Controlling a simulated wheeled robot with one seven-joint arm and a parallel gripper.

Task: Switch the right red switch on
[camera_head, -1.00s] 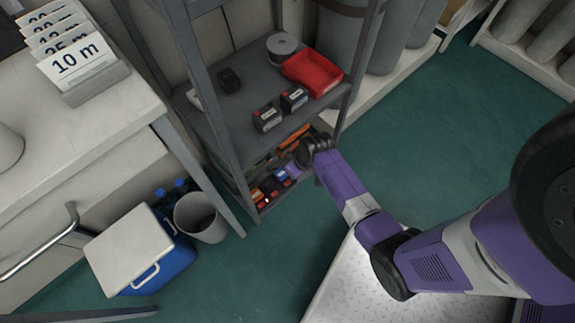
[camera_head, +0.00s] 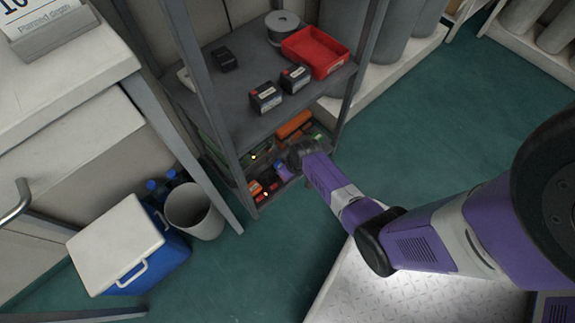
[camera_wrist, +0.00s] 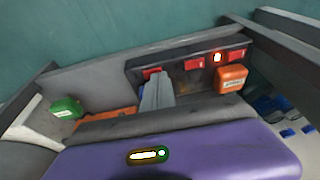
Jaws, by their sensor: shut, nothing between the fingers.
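In the wrist view a dark panel (camera_wrist: 180,67) carries red switches in a row: a left one (camera_wrist: 152,72), a middle one (camera_wrist: 194,64) and a right one (camera_wrist: 236,55). A lit orange lamp (camera_wrist: 217,57) sits between the middle and right ones. My gripper (camera_wrist: 156,80) is shut and empty, its grey fingers over or just beside the left switch in this picture, partly hiding it. I cannot tell whether they touch. Switch positions are too small to read. In the head view my gripper (camera_head: 283,172) reaches into the lower shelf, its fingertips unclear.
An orange box (camera_wrist: 231,79) stands near the panel's right end, a green box (camera_wrist: 66,108) to the left. Shelf posts flank the arm. The upper shelf (camera_head: 222,98) overhangs it, holding batteries and a red tray (camera_head: 315,52). A bin (camera_head: 195,210) and cooler (camera_head: 130,245) stand left.

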